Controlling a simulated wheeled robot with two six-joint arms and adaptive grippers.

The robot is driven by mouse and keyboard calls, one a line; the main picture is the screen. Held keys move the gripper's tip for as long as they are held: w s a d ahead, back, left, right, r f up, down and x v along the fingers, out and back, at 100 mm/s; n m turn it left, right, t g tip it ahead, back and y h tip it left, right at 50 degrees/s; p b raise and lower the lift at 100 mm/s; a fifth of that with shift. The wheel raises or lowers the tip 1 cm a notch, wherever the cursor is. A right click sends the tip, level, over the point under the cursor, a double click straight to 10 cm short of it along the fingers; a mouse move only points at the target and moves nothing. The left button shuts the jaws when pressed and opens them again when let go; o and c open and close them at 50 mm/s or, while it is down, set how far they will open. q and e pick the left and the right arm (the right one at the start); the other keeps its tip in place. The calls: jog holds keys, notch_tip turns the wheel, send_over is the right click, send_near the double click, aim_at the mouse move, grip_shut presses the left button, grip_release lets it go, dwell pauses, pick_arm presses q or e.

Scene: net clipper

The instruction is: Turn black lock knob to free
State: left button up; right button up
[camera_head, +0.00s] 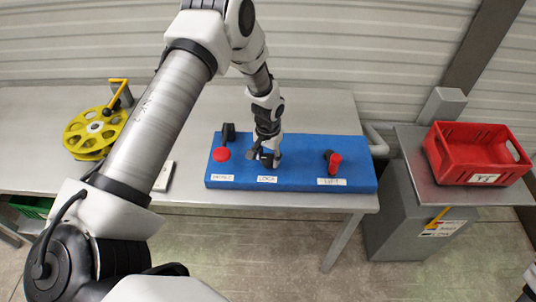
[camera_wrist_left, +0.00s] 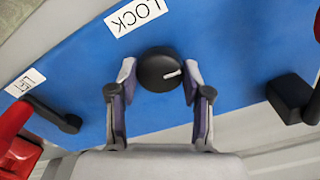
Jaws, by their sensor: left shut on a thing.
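The black lock knob (camera_wrist_left: 158,70) is round, with a white pointer line that points right in the left wrist view. It sits on the blue panel (camera_head: 300,180) above the LOCK label (camera_head: 267,179), which also shows in the wrist view (camera_wrist_left: 136,14). My left gripper (camera_head: 268,158) comes down over it from above. In the wrist view the left gripper's fingers (camera_wrist_left: 160,76) are shut on the knob, one on each side. In the head view the gripper mostly hides the knob. My right gripper is not in view.
The panel also carries a red button (camera_head: 221,155), a black part (camera_head: 228,132) behind it, and a red-handled lever (camera_head: 335,162) above the LIFT label. A yellow reel (camera_head: 95,130) stands left on the bench. A red crate (camera_head: 478,154) sits on the grey stand at right.

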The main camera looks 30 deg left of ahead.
pick_arm(q)
jog(key=n, duration=0.1)
jog(key=n+p, duration=0.1)
jog(key=n, duration=0.1)
jog(key=shift+s+n, duration=0.2)
jog(key=shift+n, duration=0.1)
jog(key=shift+f+n+p, duration=0.1)
jog(key=shift+n+p, duration=0.6)
jog(key=shift+n, duration=1)
jog(key=o, duration=1.2)
jog(key=shift+w, duration=0.1)
jog(key=shift+c, duration=0.2)
jog(key=shift+w, duration=0.1)
